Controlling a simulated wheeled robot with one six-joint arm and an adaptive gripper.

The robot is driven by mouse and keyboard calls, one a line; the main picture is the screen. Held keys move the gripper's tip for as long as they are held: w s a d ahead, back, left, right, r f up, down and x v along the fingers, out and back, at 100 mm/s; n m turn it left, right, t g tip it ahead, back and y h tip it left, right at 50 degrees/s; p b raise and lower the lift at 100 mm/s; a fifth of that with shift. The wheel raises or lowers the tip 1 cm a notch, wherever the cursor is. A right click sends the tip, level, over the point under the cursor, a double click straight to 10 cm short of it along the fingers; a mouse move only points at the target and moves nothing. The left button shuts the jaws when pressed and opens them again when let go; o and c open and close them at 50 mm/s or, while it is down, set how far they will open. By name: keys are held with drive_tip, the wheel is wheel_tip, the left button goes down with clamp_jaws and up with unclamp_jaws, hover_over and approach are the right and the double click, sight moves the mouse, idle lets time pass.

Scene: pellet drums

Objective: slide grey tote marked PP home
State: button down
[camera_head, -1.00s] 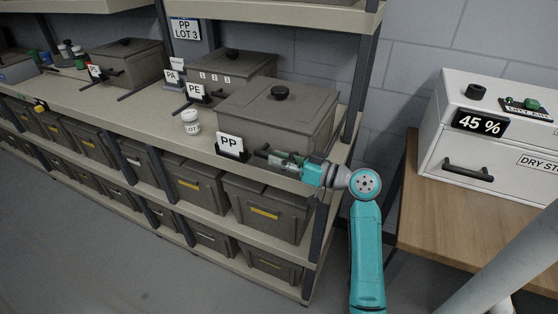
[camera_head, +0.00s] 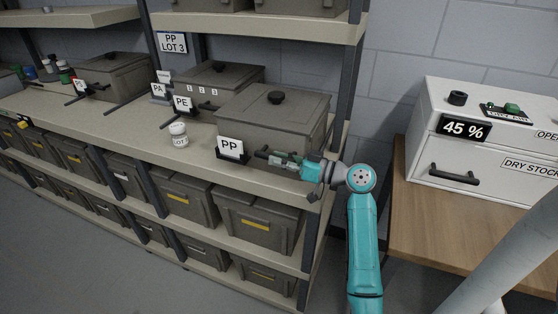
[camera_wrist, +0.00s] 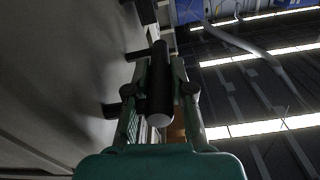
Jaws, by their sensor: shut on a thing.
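The grey tote marked PP (camera_head: 285,125) stands on the shelf board at its right end, lid on, with a black knob on top. Its white PP card (camera_head: 230,149) stands in a black holder at the front left. My gripper (camera_head: 276,159) is at the tote's front face, shut on its black handle bar. In the wrist view the handle (camera_wrist: 160,85) lies between the two fingers, its end towards the camera. The tote's back and far side are hidden.
A white LOT jar (camera_head: 178,134) stands left of the PP card. The PE tote (camera_head: 218,80) is behind to the left. A shelf post (camera_head: 349,75) rises close on the right. A wooden table (camera_head: 440,222) bears a white DRY STOCK cabinet (camera_head: 480,150).

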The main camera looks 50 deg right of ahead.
sight(288, 147)
drive_tip(key=d, duration=0.1)
drive_tip(key=w+d, duration=0.1)
drive_tip(key=d, duration=0.1)
drive_tip(key=w+d, duration=0.1)
drive_tip(key=d, duration=0.1)
drive_tip(key=shift+d, duration=0.7)
drive_tip(key=shift+w+d+f, duration=0.1)
drive_tip(key=shift+w+d, duration=0.25)
drive_tip(key=shift+d, duration=0.45)
drive_tip(key=shift+w+d+r, duration=0.1)
drive_tip(key=shift+w+d, duration=0.3)
drive_tip(key=shift+d, duration=0.4)
drive_tip(key=shift+w+d+f, duration=0.1)
drive_tip(key=shift+w+d, duration=0.25)
drive_tip(key=shift+d, duration=0.45)
